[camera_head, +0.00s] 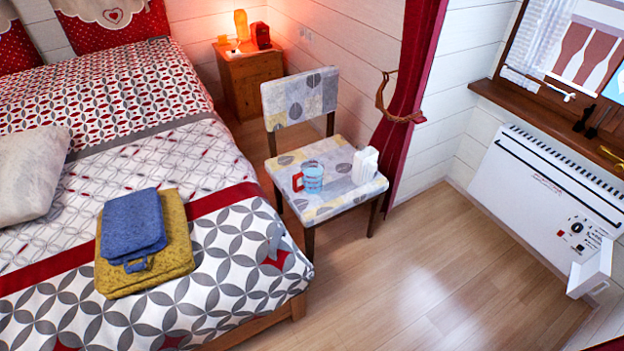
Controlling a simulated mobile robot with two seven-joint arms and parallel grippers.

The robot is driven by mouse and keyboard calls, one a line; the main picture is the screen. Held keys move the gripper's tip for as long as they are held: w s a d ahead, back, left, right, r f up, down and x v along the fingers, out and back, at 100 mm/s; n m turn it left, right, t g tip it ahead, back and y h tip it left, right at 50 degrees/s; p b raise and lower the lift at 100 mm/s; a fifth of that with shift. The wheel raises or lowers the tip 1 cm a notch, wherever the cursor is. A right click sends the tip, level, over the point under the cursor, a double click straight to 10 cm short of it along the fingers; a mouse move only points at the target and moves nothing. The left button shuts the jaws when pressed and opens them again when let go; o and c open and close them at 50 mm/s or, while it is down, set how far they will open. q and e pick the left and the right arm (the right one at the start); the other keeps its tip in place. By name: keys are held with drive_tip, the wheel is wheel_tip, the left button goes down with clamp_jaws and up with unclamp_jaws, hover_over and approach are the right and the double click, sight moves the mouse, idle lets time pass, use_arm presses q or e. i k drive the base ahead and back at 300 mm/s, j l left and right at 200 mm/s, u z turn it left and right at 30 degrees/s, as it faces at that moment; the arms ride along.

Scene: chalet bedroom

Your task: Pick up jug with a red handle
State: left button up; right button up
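The jug (314,177) stands upright on the seat of a patterned chair. It is light blue with a pale band, and its red handle (297,182) points left. A white object (365,165) stands on the seat to the right of the jug, apart from it. The chair (333,206) has a leaf-patterned seat and backrest and dark wooden legs. Neither of my grippers is in view.
A bed (236,236) with folded blue (134,226) and mustard (172,259) cloths fills the left. A wooden nightstand (252,84) is behind the chair. A red curtain (405,100) and white heater (535,190) are right. The wooden floor (430,270) in front is clear.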

sight(312, 170)
drive_tip(key=i+l+u, duration=0.1)
drive_tip(key=u, duration=0.35)
drive_tip(key=l+u, duration=0.2)
drive_tip(key=u, duration=0.25)
drive_tip(key=i+l+u, duration=0.25)
drive_tip(key=l, duration=0.2)
drive_tip(key=l+u, duration=0.2)
drive_tip(key=l, duration=0.25)
drive_tip(key=l+u, duration=0.25)
drive_tip(key=l, duration=0.65)
drive_tip(key=i+l, duration=0.1)
drive_tip(key=l, duration=2.1)
drive_tip(key=i+u, duration=0.05)
